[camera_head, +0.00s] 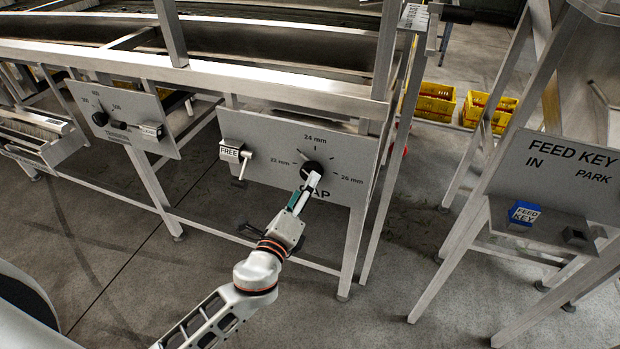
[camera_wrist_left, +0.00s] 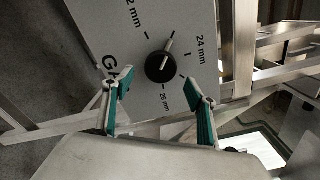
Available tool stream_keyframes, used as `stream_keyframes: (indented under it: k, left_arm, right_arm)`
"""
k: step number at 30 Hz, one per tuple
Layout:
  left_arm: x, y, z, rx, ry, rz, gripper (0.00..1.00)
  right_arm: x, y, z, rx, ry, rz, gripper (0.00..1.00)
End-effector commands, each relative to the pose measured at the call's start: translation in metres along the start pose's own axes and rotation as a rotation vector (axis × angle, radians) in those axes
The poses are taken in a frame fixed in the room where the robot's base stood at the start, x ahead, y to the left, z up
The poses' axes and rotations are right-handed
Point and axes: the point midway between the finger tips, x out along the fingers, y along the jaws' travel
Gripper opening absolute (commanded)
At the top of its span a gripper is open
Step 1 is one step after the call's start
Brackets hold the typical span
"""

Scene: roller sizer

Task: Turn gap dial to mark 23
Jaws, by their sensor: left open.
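The gap dial (camera_head: 312,168) is a round black knob on a grey panel (camera_head: 262,150) marked 22, 24 and 26 mm. In the left wrist view the dial (camera_wrist_left: 160,67) has a pale pointer, which lies between the 22 mm and 24 mm sides of the scale. My left gripper (camera_head: 308,190) is just in front of the dial in the head view. In the left wrist view its green-padded fingers (camera_wrist_left: 160,95) are spread wide, with nothing between the tips; the dial is beyond them, apart. My right gripper is not in view.
A lever tagged FREE (camera_head: 231,153) stands out from the panel left of the dial. Another panel with a knob (camera_head: 100,119) is farther left. A blue feed key (camera_head: 523,213) sits on a stand at right. Metal legs and rails frame the panel; the floor in front is open.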

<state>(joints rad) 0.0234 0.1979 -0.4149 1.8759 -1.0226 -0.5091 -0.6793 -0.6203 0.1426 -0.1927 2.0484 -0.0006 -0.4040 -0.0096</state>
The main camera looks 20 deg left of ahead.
Motion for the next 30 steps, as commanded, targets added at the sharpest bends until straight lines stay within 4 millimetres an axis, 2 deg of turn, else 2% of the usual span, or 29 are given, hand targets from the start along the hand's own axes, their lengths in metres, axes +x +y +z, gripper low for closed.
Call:
stream_keyframes:
  k: [3, 10, 15, 30]
  left_arm:
    - [-0.025, 0.001, 0.000, 0.000, 0.001, 0.002, 0.57]
    - [-0.052, 0.000, 0.000, -0.001, 0.000, 0.000, 0.57]
    - [-0.058, -0.001, 0.000, 0.000, 0.000, -0.001, 0.57]
    - [-0.059, 0.001, 0.000, -0.009, 0.002, 0.003, 0.57]
  right_arm:
    - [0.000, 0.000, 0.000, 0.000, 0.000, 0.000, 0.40]
    - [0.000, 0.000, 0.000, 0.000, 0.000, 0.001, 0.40]
    - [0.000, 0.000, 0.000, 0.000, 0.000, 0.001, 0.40]
    - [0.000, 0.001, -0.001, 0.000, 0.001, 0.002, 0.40]
